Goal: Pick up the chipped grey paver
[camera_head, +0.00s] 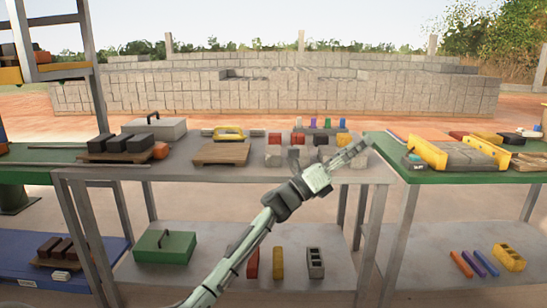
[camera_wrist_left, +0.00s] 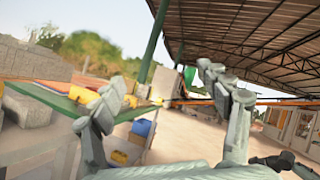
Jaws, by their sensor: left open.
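My left gripper (camera_head: 352,154) reaches over the right end of the middle grey table (camera_head: 215,174). Its fingers stand wide apart and empty in the left wrist view (camera_wrist_left: 168,92). Grey blocks sit in the group around it; one grey block (camera_head: 358,162) shows just below the fingers, partly covered by them. A grey block also shows at the left edge of the left wrist view (camera_wrist_left: 28,110), outside the fingers. I cannot make out a chip on any block, so I cannot tell which is the chipped grey paver. My right gripper is not in view.
A green table (camera_head: 450,177) stands to the right across a gap.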

